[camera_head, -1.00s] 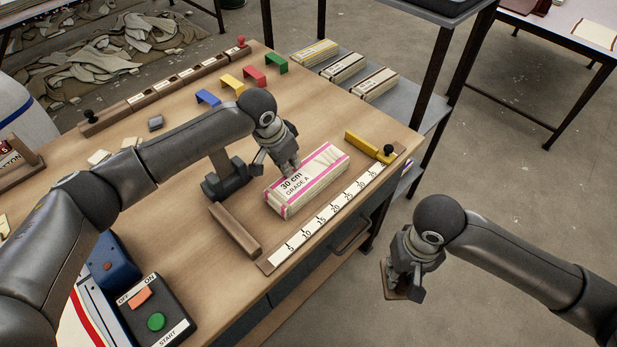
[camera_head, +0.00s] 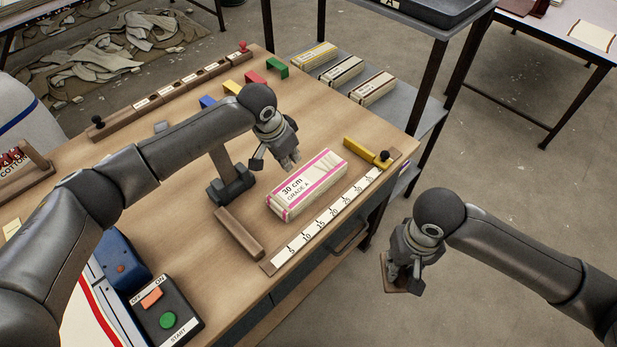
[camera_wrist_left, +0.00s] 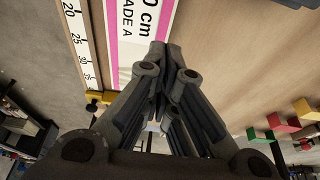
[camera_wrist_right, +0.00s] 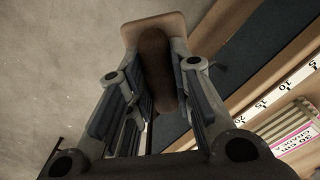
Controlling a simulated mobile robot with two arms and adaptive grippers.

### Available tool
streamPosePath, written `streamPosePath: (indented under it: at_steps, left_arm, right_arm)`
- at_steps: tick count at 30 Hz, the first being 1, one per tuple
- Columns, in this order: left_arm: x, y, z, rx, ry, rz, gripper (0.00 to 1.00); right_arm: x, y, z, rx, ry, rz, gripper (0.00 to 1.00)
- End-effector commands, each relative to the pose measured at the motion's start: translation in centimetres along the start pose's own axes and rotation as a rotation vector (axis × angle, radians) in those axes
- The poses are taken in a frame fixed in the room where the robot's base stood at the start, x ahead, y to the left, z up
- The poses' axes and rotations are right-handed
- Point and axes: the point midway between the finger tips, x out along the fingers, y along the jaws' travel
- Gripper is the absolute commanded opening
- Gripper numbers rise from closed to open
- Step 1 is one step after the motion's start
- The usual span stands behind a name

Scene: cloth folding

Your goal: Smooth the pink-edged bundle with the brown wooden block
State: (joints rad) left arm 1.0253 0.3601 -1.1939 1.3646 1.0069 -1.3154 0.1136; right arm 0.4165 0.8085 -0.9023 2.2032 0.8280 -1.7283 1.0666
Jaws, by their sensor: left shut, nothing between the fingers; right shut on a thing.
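The pink-edged bundle (camera_head: 308,185) lies on the workbench with its "30 cm GRADE A" label up, beside the white ruler. My left gripper (camera_head: 289,163) is shut and empty, just off the bundle's far side; its height above the bench is hard to tell. In the left wrist view the shut fingertips (camera_wrist_left: 166,46) point beside the bundle's pink edge (camera_wrist_left: 157,22). My right gripper (camera_head: 398,277) is shut on the brown wooden block (camera_head: 386,274), held out past the bench's right edge. The block (camera_wrist_right: 152,58) also shows between the fingers in the right wrist view.
The ruler (camera_head: 330,222) runs along the bench's near edge, with a yellow stop (camera_head: 362,151) at its far end. A wooden bar (camera_head: 239,233) lies left of the bundle. A control box (camera_head: 160,310) is at front left. Coloured brackets (camera_head: 254,77) stand behind.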

Motion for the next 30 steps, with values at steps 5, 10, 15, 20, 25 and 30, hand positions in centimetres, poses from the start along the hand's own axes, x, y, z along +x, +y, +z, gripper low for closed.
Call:
streamPosePath:
  at_steps: [5, 10, 15, 20, 25, 30]
  left_arm:
    - [-1.0, 0.0, -0.3, 0.000, -0.001, 0.000, 0.00]
    - [-0.9, 0.0, -0.3, 0.000, 0.000, 0.000, 0.00]
    - [-1.3, 0.0, -0.3, 0.001, 0.001, 0.000, 0.00]
    - [-3.6, -0.1, -0.3, 0.000, 0.004, -0.001, 0.00]
    - [-7.4, -0.1, -0.3, 0.002, 0.003, -0.002, 0.00]
    - [-10.6, -0.1, -0.3, 0.000, 0.003, -0.002, 0.00]
  right_arm:
    - [-1.1, 0.0, 0.0, 0.000, 0.000, 0.000, 0.02]
    - [-1.0, 0.0, 0.0, 0.000, 0.001, 0.000, 0.02]
    - [-1.0, 0.0, 0.0, 0.000, 0.001, 0.000, 0.02]
    - [-1.0, 0.0, 0.0, 0.000, 0.001, 0.000, 0.02]
    - [-1.0, 0.0, 0.0, 0.000, 0.001, 0.000, 0.02]
    - [-1.0, 0.0, 0.0, 0.000, 0.001, 0.000, 0.02]
